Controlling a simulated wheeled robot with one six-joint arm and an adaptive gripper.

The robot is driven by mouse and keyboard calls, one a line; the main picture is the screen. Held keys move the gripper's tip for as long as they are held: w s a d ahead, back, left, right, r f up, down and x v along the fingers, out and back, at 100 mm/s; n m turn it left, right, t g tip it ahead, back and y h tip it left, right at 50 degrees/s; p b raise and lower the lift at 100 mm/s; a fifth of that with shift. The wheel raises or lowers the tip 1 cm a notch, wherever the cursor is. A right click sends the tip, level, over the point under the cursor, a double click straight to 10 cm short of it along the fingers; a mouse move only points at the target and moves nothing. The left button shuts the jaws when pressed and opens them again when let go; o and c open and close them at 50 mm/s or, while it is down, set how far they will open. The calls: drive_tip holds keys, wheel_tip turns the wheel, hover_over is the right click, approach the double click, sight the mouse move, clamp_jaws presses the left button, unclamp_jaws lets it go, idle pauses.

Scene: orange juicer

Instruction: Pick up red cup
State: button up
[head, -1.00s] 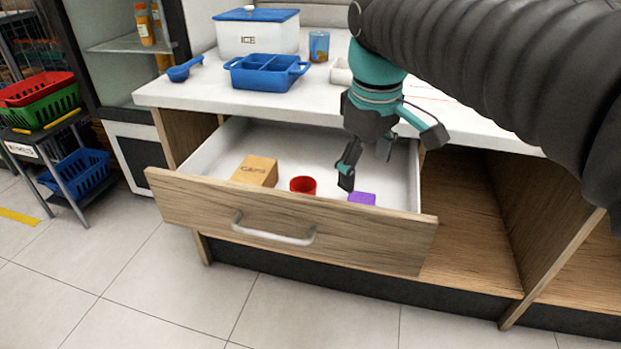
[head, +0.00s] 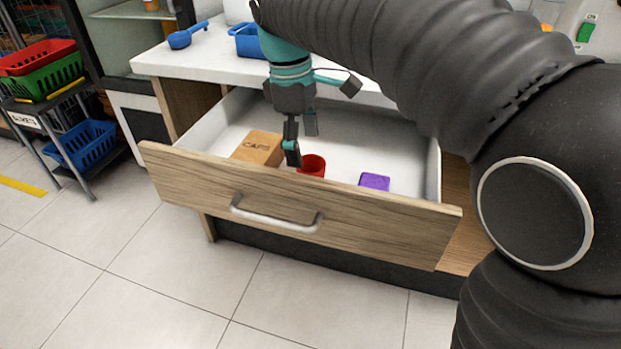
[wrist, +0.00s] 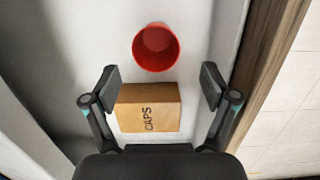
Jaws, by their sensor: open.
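The red cup (head: 312,165) stands in the open drawer (head: 290,208), just right of a cardboard box, with its open mouth up. In the wrist view the red cup (wrist: 155,47) is beyond the fingertips, above the box in the picture. My gripper (head: 301,150) is open and empty, pointing down over the drawer close to the cup. In the wrist view its two fingers (wrist: 160,88) are spread either side, with the box showing between them. The head view shows a fingertip in front of the cup's left edge; I cannot tell whether it touches.
The box marked CAPS (head: 259,147) lies left of the cup. A purple block (head: 374,182) lies to its right. The drawer's wooden front (wrist: 264,60) borders the space. A blue container (head: 246,40) and a blue scoop (head: 188,36) are on the counter above.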

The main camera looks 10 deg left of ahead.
sight(311, 170)
drive_tip(key=shift+w+d+f+b, duration=0.15)
drive_tip(key=shift+d+f, duration=0.1)
drive_tip(key=shift+f, duration=0.85)
drive_tip(key=shift+d+f+b, duration=0.15)
drive_tip(key=shift+d+f, duration=0.05)
drive_tip(key=shift+f, duration=0.85)
drive_tip(key=shift+w+d+f+b, duration=0.15)
drive_tip(key=shift+d+f, duration=0.1)
drive_tip(key=shift+f, duration=0.85)
drive_tip(key=shift+s, duration=0.1)
drive_tip(key=c, duration=0.9)
